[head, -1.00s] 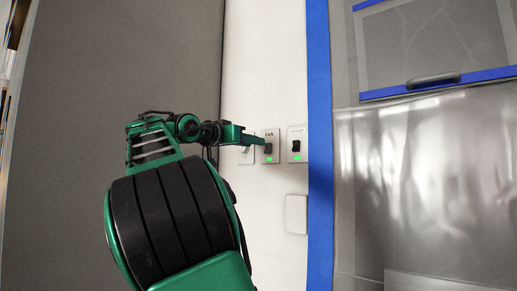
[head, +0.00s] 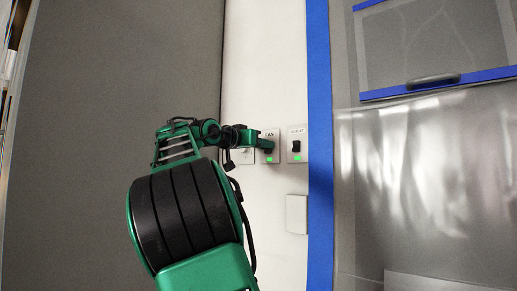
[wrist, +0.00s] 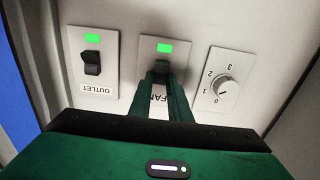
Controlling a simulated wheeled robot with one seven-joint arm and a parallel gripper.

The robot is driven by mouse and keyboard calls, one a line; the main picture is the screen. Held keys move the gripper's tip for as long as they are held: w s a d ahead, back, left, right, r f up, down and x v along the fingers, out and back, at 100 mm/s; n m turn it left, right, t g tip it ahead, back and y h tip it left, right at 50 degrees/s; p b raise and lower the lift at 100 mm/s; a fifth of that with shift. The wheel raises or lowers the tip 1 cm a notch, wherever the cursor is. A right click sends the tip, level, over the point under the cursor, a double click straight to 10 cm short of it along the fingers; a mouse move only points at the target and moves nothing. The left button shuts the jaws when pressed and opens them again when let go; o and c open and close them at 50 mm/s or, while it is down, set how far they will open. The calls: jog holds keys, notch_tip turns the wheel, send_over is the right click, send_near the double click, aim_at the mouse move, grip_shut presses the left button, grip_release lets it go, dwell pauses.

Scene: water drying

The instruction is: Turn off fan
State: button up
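The fan switch plate (head: 274,134), labelled FAN, is on the white wall, with its green light (head: 269,160) lit. In the wrist view the fan plate (wrist: 182,57) is in the middle, and its light (wrist: 164,48) is also green. My gripper (head: 270,145) is at this plate. In the wrist view the fingertips (wrist: 162,72) lie over the switch, with part of the label showing between the fingers. The fingers hide most of the switch, so I cannot tell its position or whether they grip it.
An outlet switch (head: 297,147) with a lit green light stands to the right. In the wrist view a dial (wrist: 223,87) numbered 0 to 3 is to the right of the fan plate. A blank plate (head: 296,214) is below. A blue frame (head: 319,150) edges the wall.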

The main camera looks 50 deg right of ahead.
jog(key=shift+w, duration=0.15)
grip_shut()
jog(key=shift+w+a+f+t+h, duration=0.1)
jog(key=shift+a+f+t+h, duration=0.15)
jog(key=shift+h, duration=0.75)
jog(key=shift+f+t+h, duration=0.15)
jog(key=shift+f+h, duration=0.2)
jog(key=shift+h, duration=0.65)
jog(key=o, duration=0.9)
grip_release()
jog(key=shift+w+f, duration=0.1)
jog(key=shift+w, duration=0.05)
jog(key=shift+c, duration=0.2)
jog(key=shift+s, duration=0.2)
jog(key=w+v, duration=0.1)
jog(key=v, duration=0.9)
jog(key=shift+s+a+f, duration=0.25)
jog(key=shift+s, duration=0.05)
